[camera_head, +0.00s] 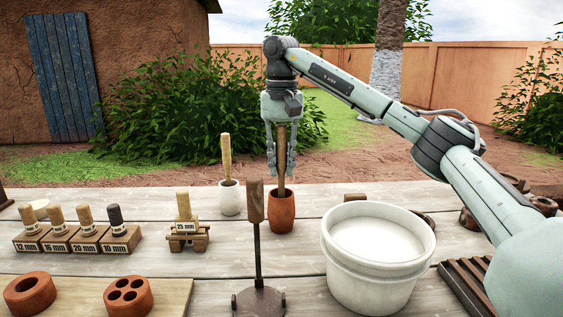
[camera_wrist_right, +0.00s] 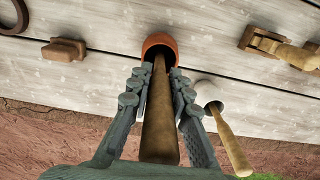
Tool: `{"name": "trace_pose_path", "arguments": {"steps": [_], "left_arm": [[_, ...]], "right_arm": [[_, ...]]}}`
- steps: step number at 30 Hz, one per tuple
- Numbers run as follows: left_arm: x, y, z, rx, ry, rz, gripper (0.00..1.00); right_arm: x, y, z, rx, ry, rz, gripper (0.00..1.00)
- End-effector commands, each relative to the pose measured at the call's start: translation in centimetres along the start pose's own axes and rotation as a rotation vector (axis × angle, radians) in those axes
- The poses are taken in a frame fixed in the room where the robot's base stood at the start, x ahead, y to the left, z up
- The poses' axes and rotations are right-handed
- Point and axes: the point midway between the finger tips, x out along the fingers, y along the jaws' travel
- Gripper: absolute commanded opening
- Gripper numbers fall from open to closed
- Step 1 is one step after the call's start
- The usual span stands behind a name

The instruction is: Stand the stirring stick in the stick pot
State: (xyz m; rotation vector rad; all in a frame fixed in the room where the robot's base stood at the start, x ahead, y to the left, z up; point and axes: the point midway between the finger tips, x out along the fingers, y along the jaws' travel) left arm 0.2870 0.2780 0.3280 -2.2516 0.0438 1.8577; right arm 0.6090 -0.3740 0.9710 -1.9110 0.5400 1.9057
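The stirring stick (camera_head: 282,150) is a brown wooden stick, thicker toward its top. It stands nearly upright with its lower end inside the terracotta stick pot (camera_head: 281,213). The wrist view also shows the stick (camera_wrist_right: 159,120) running down into the pot's mouth (camera_wrist_right: 160,42). My right gripper (camera_head: 281,170) points down over the pot, one finger on each side of the stick. In the wrist view its fingers (camera_wrist_right: 158,92) look spread, with narrow gaps beside the stick. The stick's lower end is hidden in the pot. My left gripper is out of view.
A white cup (camera_head: 231,200) with a wooden pestle-like stick stands just left of the pot. A white bucket of pale liquid (camera_head: 341,268) stands at front right. Labelled blocks (camera_head: 120,238) sit left.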

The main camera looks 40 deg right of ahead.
Motion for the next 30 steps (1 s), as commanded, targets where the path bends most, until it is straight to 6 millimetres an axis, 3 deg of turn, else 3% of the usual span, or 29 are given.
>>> {"name": "trace_pose_path", "arguments": {"steps": [5, 16, 20, 30], "left_arm": [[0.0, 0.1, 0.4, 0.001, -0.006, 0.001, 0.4], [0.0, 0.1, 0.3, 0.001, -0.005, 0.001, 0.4], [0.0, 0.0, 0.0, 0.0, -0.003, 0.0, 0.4], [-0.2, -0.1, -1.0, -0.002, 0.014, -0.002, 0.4]], "right_arm": [[0.0, 0.0, 0.0, 0.0, -0.001, 0.001, 0.39], [-0.7, 0.0, 0.0, -0.001, 0.001, 0.0, 0.39], [-2.3, -0.1, 0.0, -0.001, 0.004, -0.001, 0.39], [-9.0, -0.1, 0.0, 0.0, 0.004, 0.0, 0.39]]}}
